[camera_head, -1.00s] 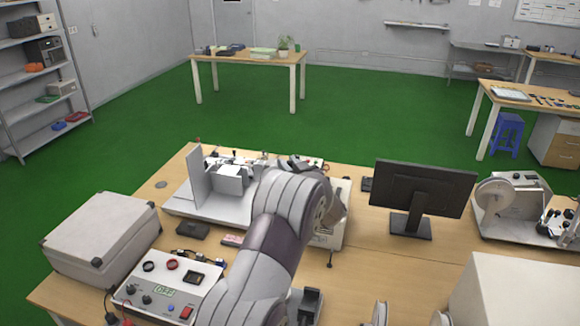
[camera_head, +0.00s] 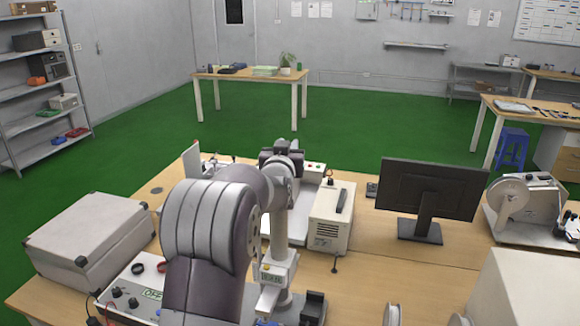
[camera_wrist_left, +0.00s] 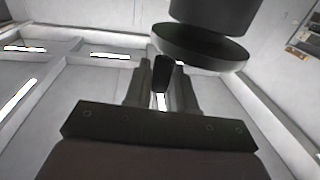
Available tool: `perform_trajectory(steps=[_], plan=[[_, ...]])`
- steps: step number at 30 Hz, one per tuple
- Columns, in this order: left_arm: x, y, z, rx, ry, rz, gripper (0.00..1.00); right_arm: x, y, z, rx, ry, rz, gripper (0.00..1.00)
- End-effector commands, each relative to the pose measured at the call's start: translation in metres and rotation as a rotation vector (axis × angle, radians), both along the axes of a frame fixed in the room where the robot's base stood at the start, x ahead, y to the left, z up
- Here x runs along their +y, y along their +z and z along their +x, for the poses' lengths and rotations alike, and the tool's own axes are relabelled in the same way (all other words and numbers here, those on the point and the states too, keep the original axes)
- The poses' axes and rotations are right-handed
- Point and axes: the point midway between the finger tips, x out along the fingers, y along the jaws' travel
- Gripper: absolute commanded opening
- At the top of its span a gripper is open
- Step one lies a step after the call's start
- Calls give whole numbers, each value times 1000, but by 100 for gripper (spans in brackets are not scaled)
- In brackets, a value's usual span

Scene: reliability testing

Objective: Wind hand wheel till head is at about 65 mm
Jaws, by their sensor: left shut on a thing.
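In the left wrist view, my left gripper (camera_wrist_left: 162,92) is shut on a small dark handle (camera_wrist_left: 162,70). Beside and above the handle is a dark round disc, which looks like the hand wheel (camera_wrist_left: 198,48), with a thick dark cylinder (camera_wrist_left: 215,12) above it. In the head view, a pale upright stand (camera_head: 272,272) with a small label or display stands just right of my left arm. My arm reaches to dark parts near the stand's top, where gripper and wheel cannot be told apart. The head's height reading is too small to read. My right gripper is out of view.
On the bench, a grey case (camera_head: 88,240) lies at left, with a control box (camera_head: 130,290) in front of it. A white instrument (camera_head: 330,218) stands behind the stand. A monitor (camera_head: 430,188) and a reel machine (camera_head: 520,200) are at right. Bare tabletop lies right of the stand.

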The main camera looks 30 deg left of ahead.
Motion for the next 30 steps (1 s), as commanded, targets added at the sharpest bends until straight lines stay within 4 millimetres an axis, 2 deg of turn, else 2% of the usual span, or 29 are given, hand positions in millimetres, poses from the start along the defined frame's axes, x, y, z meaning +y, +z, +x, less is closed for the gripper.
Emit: perform_trajectory(steps=[2,12,30], plan=[[3,1,-2,-7,-32,4,0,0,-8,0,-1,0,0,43],[2,6,-4,-8,-119,3,0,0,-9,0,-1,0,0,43],[2,8,-4,-13,-126,4,0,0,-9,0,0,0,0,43]])
